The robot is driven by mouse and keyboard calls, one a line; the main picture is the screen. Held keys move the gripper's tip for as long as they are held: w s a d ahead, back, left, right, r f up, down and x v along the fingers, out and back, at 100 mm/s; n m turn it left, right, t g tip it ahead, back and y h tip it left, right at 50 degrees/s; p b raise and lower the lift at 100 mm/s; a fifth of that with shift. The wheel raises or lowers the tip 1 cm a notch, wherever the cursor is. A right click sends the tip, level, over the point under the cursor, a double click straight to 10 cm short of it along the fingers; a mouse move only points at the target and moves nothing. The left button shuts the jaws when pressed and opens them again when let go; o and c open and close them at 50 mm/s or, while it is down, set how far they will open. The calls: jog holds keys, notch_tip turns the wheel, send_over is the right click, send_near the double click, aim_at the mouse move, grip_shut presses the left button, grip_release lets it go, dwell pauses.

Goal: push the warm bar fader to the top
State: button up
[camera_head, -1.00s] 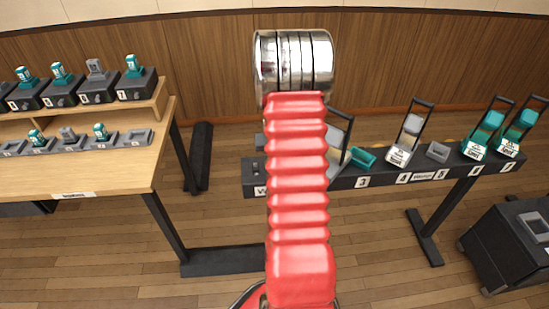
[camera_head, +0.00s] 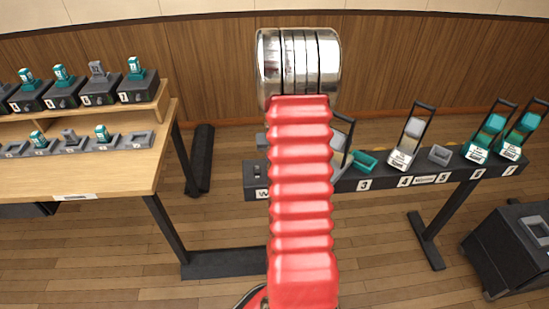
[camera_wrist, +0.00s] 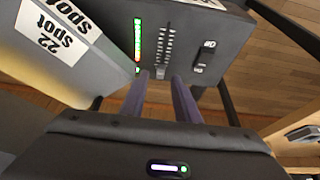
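In the wrist view a dark panel (camera_wrist: 205,20) carries a vertical slotted fader track (camera_wrist: 165,45) with a lit strip, mostly green, (camera_wrist: 138,40) beside it. My gripper (camera_wrist: 161,77) has its two purple-grey fingers apart, with tips over the lower end of the track. I cannot make out the fader cap; the fingers or gripper body may hide it. In the head view my red arm hides my gripper and much of the left part of a dark rail (camera_head: 345,184). A label starting with "W" (camera_head: 262,194) is partly covered there.
A switch (camera_wrist: 206,55) sits right of the track. A "22 spot" lamp holder (camera_wrist: 70,40) stands close on the left. The rail bears several tilted holders, including a white one (camera_head: 408,140) and a teal one (camera_head: 487,135). A wooden desk (camera_head: 90,175) is at left, a dark case (camera_head: 510,250) at right.

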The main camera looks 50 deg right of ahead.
jog(key=v, duration=1.1)
jog(key=shift+r, duration=0.25)
jog(key=shift+s+a, duration=0.1)
jog(key=shift+a, duration=0.05)
jog(key=s+a+r+n+y, duration=0.1)
jog(key=s+a+r+n, duration=0.2)
jog(key=a, duration=1)
jog(key=s+a+r+n+t+y, duration=0.1)
jog(key=s+a+r+n, duration=0.2)
jog(key=a+r, duration=0.4)
jog(key=s+a+r+n+t+y, duration=0.1)
jog(key=s+a+r, duration=0.4)
jog(key=a, duration=1.6)
jog(key=shift+s+r+n, duration=0.2)
jog(key=shift+r+n, duration=0.2)
jog(key=shift+n, duration=0.5)
jog(key=shift+d, duration=0.1)
